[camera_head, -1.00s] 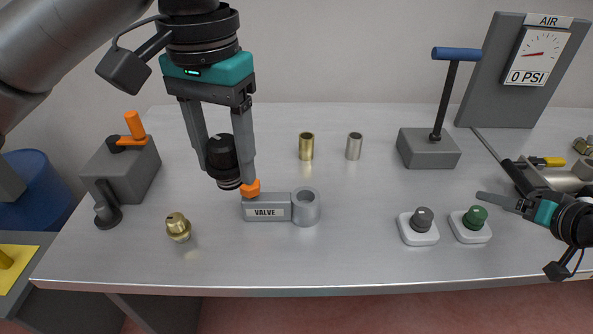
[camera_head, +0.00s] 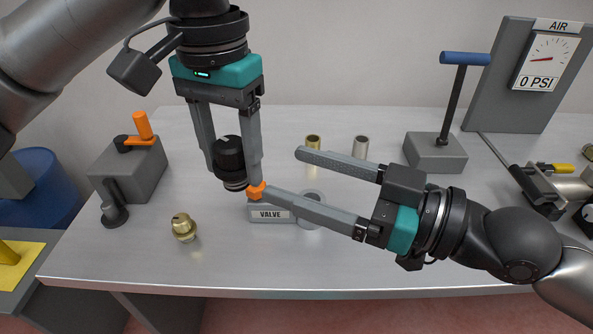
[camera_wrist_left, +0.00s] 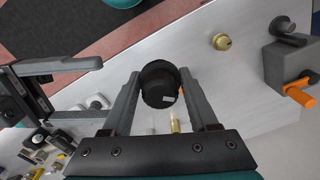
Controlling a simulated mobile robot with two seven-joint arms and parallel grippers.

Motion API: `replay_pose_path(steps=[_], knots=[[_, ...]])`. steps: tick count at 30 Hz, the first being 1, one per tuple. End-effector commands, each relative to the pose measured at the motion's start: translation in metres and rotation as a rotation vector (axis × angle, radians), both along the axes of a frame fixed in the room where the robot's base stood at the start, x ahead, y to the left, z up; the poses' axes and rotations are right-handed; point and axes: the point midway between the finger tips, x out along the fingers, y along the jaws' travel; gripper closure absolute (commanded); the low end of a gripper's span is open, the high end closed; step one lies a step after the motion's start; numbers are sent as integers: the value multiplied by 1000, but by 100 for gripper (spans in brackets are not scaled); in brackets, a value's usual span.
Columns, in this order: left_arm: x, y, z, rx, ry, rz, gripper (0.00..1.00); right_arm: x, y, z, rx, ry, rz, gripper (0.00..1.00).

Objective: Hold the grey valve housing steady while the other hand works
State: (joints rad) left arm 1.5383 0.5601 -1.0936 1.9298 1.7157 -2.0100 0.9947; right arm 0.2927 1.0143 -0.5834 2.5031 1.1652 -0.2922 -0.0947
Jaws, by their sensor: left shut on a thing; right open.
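The grey valve housing (camera_head: 270,212), labelled VALVE, lies on the table; the orange piece (camera_head: 256,191) is at its left end. Its round right end (camera_head: 310,236) is partly hidden by my right gripper. My left gripper (camera_head: 234,178) is shut on a black cylinder (camera_head: 229,158), not on the housing. The cylinder also shows between its fingers in the left wrist view (camera_wrist_left: 159,86). My right gripper (camera_head: 280,171) is open. Its lower finger crosses in front of the housing, with its tip close to the orange piece; I cannot tell whether they touch.
A brass fitting (camera_head: 183,228) stands front left, a grey block with orange handle (camera_head: 135,172) behind it. Brass (camera_head: 313,142) and silver (camera_head: 361,147) sleeves stand behind my right gripper. A blue-handled lever base (camera_head: 436,154) and an AIR gauge (camera_head: 545,62) reading 0 PSI stand back right.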

Motion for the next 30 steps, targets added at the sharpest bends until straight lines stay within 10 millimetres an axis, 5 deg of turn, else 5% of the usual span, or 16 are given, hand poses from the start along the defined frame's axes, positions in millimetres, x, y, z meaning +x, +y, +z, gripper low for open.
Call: replay_pose_path(steps=[17,30], knots=[[0,0,0,0,0,0,100,10,34,3,8,-7,10,19],[0,0,0,0,0,0,100,31,79,3,5,-6,9,19]])
